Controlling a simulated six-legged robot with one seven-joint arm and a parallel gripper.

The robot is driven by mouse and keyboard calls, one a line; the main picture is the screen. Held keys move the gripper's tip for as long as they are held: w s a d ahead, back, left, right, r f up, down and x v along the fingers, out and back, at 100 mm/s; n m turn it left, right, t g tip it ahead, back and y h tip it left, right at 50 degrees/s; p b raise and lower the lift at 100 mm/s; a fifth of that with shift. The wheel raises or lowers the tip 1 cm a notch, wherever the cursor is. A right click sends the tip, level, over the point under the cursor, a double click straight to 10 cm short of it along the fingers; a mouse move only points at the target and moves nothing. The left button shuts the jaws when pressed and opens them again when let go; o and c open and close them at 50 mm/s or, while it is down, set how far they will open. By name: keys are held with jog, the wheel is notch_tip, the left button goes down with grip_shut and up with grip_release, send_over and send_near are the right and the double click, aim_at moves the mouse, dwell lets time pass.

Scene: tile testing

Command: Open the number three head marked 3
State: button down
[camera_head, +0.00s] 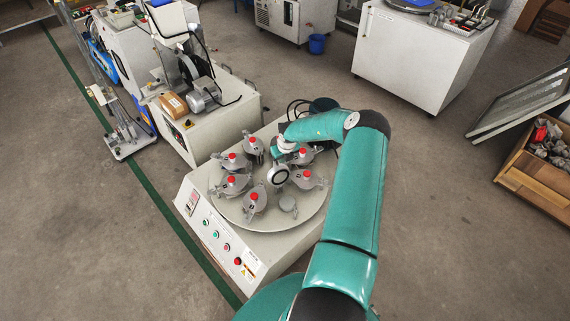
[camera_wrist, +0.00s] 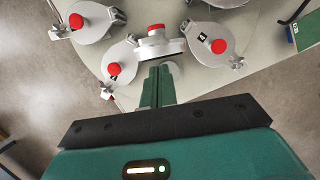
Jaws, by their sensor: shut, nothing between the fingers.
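Several grey metal heads with red knobs sit in a ring on a round plate (camera_head: 240,215) on a white machine. In the wrist view, one head (camera_wrist: 170,46) lies straight ahead of my shut, empty gripper (camera_wrist: 160,70). The fingertips are close to that head's near edge; I cannot tell whether they touch. Another head (camera_wrist: 118,52) is to its left and one with a small dark label (camera_wrist: 208,30) is to its right. The number on that label is too small to read, so I cannot tell which head is marked 3. In the head view, my arm hides part of the plate's far side.
The machine's front panel (camera_head: 215,238) has buttons and a warning label. A white machine with a motor (camera_head: 205,95) stands close behind on the left. A white cabinet (camera_head: 410,60) stands at the back right, and a wooden crate (camera_head: 530,175) at the right edge. The floor between is clear.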

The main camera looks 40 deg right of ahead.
jog(key=shift+w+d+r, duration=0.1)
jog(key=shift+w+d, duration=0.05)
jog(key=shift+w, duration=0.5)
jog(key=shift+w+d, duration=0.15)
jog(key=shift+w, duration=0.45)
jog(key=shift+w, duration=0.15)
